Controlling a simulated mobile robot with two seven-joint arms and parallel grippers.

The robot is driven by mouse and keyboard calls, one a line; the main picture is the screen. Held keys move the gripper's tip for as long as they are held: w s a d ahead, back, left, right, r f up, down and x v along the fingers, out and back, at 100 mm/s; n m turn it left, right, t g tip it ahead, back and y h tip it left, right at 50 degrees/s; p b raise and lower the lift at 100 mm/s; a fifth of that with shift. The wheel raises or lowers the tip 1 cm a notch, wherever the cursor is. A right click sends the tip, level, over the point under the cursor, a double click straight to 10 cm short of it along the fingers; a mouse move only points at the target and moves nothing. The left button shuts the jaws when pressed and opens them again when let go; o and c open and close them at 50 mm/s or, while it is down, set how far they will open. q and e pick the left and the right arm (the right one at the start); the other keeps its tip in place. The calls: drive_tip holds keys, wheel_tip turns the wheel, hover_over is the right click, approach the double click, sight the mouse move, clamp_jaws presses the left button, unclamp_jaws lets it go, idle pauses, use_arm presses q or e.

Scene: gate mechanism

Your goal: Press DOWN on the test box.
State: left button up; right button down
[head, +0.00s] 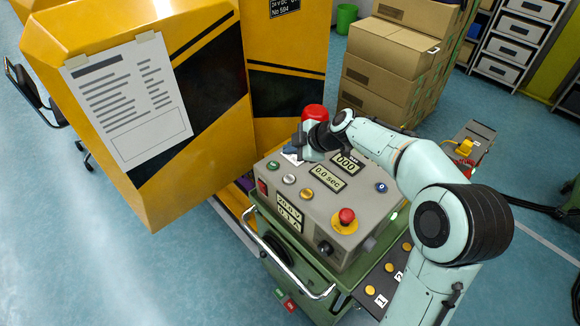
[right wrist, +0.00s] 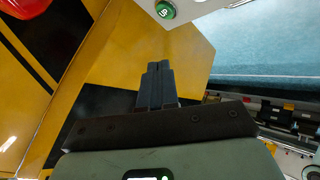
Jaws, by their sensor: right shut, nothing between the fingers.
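The test box (head: 355,212) is a grey console with dials, displays and coloured buttons, standing on a green cart. My right gripper (head: 297,146) is over its far left corner, fingers together and empty. In the right wrist view, the shut fingers (right wrist: 158,72) point at yellow and black panels. A green button with white lettering (right wrist: 165,9) shows beyond the fingertips, apart from them. I cannot read the lettering surely or tell which button is DOWN. My left gripper is not in view.
A red dome (head: 314,113) stands close behind my right gripper. A red mushroom button (head: 346,216) sits on the box's front right. Yellow gate panels (head: 205,160) rise close on the left. Cardboard boxes (head: 385,70) are stacked behind.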

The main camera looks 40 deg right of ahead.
drive_tip(key=shift+s+a, duration=0.1)
idle(0.3)
drive_tip(key=b, duration=0.2)
hover_over(291, 180)
wheel_tip(291, 180, down, 6)
drive_tip(key=shift+s+f, duration=0.1)
drive_tip(key=shift+s, duration=0.05)
wheel_tip(291, 180, down, 2)
drive_tip(key=b, duration=0.3)
drive_tip(key=shift+f, duration=0.25)
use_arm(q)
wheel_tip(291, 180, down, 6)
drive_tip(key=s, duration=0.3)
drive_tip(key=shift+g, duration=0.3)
use_arm(e)
drive_tip(key=shift+f, duration=0.1)
use_arm(q)
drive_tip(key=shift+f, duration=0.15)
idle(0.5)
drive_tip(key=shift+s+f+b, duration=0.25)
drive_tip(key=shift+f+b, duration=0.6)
drive_tip(key=shift+b, duration=0.25)
use_arm(e)
drive_tip(key=shift+f, duration=0.4)
